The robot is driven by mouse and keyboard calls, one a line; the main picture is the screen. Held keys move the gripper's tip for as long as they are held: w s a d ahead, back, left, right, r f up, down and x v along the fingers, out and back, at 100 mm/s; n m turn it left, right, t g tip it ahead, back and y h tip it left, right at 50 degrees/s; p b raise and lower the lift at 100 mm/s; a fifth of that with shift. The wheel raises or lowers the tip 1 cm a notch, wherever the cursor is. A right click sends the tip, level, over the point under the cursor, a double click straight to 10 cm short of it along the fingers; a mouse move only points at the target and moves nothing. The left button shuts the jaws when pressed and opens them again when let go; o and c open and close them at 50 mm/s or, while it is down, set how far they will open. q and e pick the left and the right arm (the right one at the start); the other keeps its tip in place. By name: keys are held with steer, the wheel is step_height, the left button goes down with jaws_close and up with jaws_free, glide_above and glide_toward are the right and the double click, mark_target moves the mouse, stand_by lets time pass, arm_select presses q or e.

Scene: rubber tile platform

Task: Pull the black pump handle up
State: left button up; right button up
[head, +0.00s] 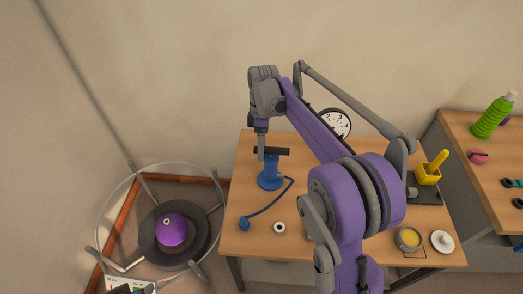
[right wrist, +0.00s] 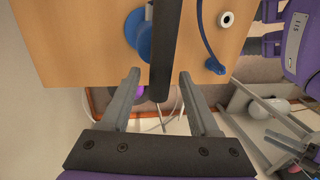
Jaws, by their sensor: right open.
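The blue pump (head: 270,178) stands upright on the wooden table. Its black handle (head: 275,151) is a crossbar close above the blue body. In the right wrist view the black handle (right wrist: 163,45) runs down the picture, its near end between my fingers, with part of the blue pump (right wrist: 143,40) behind it. My right gripper (head: 261,150) points down at the handle's left part. In the right wrist view its fingers (right wrist: 159,76) are open, one on each side of the bar, with gaps showing.
A blue hose (head: 270,207) curls across the table in front of the pump, near a white ring (head: 279,228). A clock (head: 336,123) and a yellow holder (head: 428,176) stand further right.

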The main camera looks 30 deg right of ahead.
steer(key=shift+s+f, duration=0.1)
steer(key=shift+f, duration=0.5)
jaws_close()
stand_by(1.1)
